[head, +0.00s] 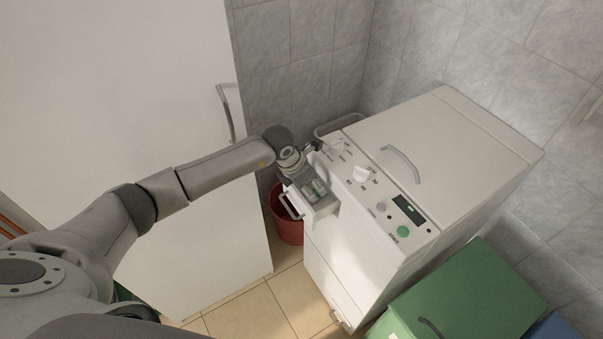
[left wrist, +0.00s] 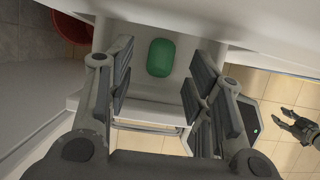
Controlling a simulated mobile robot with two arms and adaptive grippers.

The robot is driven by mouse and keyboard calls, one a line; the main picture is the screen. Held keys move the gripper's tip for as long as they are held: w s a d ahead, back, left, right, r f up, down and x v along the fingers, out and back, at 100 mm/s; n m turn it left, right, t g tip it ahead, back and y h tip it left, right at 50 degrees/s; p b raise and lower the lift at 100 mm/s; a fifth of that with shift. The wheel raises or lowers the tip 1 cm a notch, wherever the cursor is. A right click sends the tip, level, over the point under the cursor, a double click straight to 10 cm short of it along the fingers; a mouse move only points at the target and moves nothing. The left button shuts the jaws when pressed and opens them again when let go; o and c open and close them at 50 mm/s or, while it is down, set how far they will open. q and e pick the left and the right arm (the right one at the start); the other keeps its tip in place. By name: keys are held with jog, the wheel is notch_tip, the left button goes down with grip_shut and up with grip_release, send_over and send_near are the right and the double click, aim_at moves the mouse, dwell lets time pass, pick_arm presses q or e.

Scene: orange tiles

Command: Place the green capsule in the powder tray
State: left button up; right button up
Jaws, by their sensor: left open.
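The green capsule (left wrist: 161,57) is a rounded green block. In the left wrist view it lies in the white powder tray (left wrist: 142,88), against the tray's pale floor. The tray is pulled out of the white washing machine, and its front shows in the head view (head: 322,208). My left gripper (head: 314,190) is over the tray and points down into it. In the left wrist view its fingers (left wrist: 158,82) are open, one on each side of the capsule, with gaps between. In the head view the gripper hides the capsule. My right gripper (left wrist: 298,128) shows small and dark at the right edge.
The washing machine (head: 455,140) has a lid handle, knobs and a green button on its panel. A red bin (head: 288,228) stands behind the tray, beside a tall white cabinet (head: 120,80). A green box (head: 465,300) stands at the lower right. Tiled floor shows between cabinet and machine.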

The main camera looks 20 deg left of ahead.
pick_arm(q)
jog(key=b+v, duration=0.1)
jog(key=v, duration=0.8)
jog(key=shift+r+b, duration=0.1)
jog(key=shift+b, duration=0.25)
